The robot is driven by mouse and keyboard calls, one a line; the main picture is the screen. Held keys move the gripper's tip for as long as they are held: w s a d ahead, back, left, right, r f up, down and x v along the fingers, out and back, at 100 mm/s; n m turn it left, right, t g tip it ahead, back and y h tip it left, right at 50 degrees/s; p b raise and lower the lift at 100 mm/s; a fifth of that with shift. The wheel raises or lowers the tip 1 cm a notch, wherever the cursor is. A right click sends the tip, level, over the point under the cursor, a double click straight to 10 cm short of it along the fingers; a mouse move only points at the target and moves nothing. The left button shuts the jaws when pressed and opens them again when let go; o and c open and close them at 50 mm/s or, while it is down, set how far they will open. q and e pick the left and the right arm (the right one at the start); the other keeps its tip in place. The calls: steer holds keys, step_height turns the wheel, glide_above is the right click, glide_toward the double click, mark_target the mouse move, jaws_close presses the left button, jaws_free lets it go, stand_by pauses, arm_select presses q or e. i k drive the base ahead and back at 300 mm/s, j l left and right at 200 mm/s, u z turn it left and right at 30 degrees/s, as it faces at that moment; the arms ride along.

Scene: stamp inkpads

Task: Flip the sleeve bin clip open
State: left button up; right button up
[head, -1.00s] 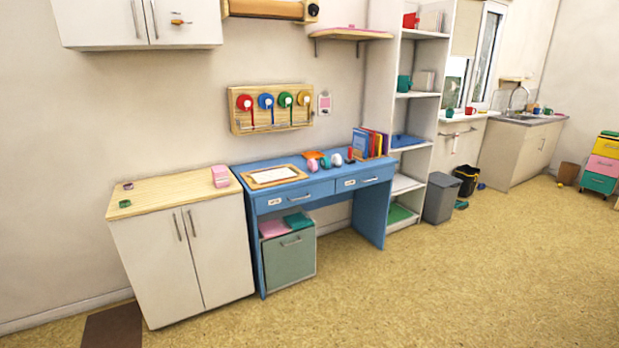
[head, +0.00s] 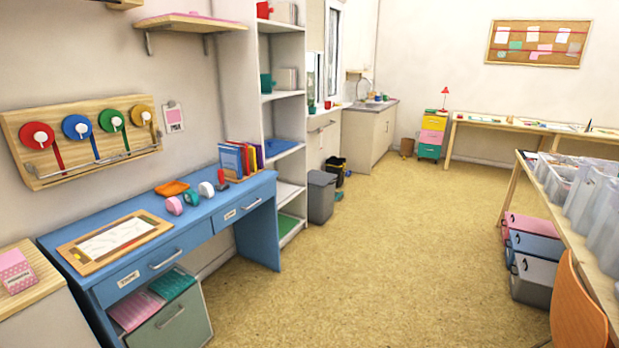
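I cannot tell for sure which container is the sleeve bin, and no clip can be made out. A grey-green bin (head: 176,326) with a bar handle stands under the blue desk, with pink (head: 136,309) and teal (head: 172,284) items at its top. Several translucent bins (head: 604,222) stand on the long table at the right, partly cut off by the picture edge. Neither of my grippers is in view.
The blue desk (head: 200,222) is at the left, beside a tall white shelf (head: 279,70). A grey waste bin (head: 321,196) stands past it. An orange chair (head: 578,306) and coloured boxes (head: 535,245) are by the right table (head: 513,189). The middle floor is free.

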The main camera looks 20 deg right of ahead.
mark_target(583, 172)
steer(key=i+z, duration=0.2)
steer(key=z, duration=0.25)
steer(key=i+l+z, duration=0.1)
steer(key=z, duration=0.3)
steer(key=i+j+z, duration=0.1)
steer(key=i+z, duration=0.2)
steer(key=z, duration=0.15)
steer(key=i+j+z, duration=0.15)
steer(key=z, duration=0.3)
steer(key=i+j+z, duration=0.15)
steer(key=z, duration=0.25)
steer(key=i+j+z, duration=0.5)
